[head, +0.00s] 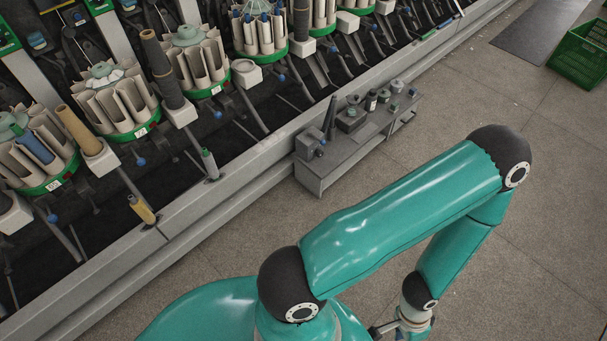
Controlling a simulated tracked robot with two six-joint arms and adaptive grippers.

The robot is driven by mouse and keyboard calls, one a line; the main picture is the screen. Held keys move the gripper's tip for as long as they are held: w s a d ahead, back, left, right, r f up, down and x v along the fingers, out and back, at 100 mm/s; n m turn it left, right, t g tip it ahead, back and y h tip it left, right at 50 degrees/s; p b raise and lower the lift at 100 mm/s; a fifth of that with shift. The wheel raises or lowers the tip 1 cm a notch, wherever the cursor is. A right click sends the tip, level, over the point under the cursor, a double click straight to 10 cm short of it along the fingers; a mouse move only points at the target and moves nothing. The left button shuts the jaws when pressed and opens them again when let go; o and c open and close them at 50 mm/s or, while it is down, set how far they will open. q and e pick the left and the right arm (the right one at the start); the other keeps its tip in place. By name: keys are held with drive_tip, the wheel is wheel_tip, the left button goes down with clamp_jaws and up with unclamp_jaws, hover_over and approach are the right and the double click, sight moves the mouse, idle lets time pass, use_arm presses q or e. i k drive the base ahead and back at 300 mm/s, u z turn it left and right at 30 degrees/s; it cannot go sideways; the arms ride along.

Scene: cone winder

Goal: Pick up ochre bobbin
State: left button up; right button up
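The ochre bobbin (142,209) is a small yellow-ochre cylinder with a dark tip. It sits tilted on a thin spindle at the front of the machine, in the lower left of the head view. One teal arm of mine crosses the lower middle and bends back down at the right, well away from the bobbin. Its wrist reaches the bottom edge, and no gripper fingers can be made out. I cannot tell which arm it is. Nothing touches the bobbin.
A green-labelled bobbin (209,164) stands farther along the grey machine rail (250,158). A tan cone (79,130) and several round magazines line the machine. A grey bench (340,160) with small items stands against the rail. A green crate (580,55) is at upper right. Open floor lies between.

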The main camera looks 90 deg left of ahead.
sight(138, 206)
drive_tip(key=z, duration=0.4)
drive_tip(key=i, duration=0.4)
drive_tip(key=u, duration=2.55)
drive_tip(key=i, duration=0.25)
drive_tip(key=u, duration=1.75)
drive_tip(key=k, duration=0.6)
drive_tip(key=u, duration=0.3)
drive_tip(key=i, duration=1.95)
drive_tip(key=z, duration=0.4)
